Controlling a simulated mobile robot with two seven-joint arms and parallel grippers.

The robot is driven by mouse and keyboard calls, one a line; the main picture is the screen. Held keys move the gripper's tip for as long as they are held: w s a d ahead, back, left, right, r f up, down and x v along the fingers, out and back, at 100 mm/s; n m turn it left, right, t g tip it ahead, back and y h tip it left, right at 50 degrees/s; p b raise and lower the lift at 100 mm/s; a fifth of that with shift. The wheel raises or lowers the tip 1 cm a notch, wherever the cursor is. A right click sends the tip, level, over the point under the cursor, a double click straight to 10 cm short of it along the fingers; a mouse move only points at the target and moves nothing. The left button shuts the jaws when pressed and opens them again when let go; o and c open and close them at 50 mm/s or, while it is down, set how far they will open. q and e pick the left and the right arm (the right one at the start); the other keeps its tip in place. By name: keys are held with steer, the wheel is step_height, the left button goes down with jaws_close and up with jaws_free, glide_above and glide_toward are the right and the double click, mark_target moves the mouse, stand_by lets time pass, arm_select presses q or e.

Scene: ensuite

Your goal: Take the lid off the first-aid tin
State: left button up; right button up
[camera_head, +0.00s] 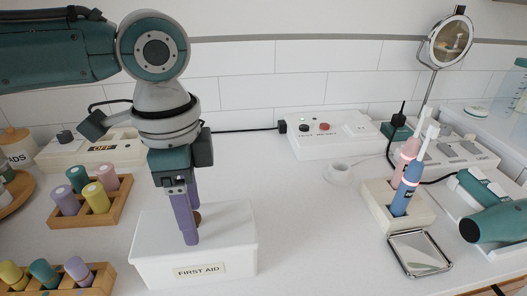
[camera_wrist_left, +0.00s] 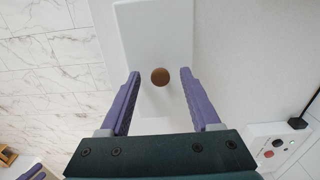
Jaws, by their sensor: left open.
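The white first-aid tin (camera_head: 232,258) stands on the counter with a "FIRST AID" label on its front. Its white lid (camera_head: 228,222) is on top. In the left wrist view the lid (camera_wrist_left: 150,35) has a round brown knob (camera_wrist_left: 160,77) near its middle. My left gripper (camera_head: 190,240) points down over the lid, with its purple fingers open. In the left wrist view the gripper (camera_wrist_left: 158,75) has one finger on each side of the knob, with a gap to both. In the head view the fingers mostly hide the knob.
Wooden racks of coloured bottles (camera_head: 95,198) stand left of the tin. A white switch box (camera_head: 325,135) is behind it. A toothbrush holder (camera_head: 398,205), a small mirror tray (camera_head: 420,252) and a hair dryer (camera_head: 495,222) are at right. The counter right of the tin is clear.

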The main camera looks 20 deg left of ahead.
arm_select(q)
steer(key=shift+c, duration=0.2)
jaws_close()
steer(key=shift+r, duration=0.15)
stand_by(0.4)
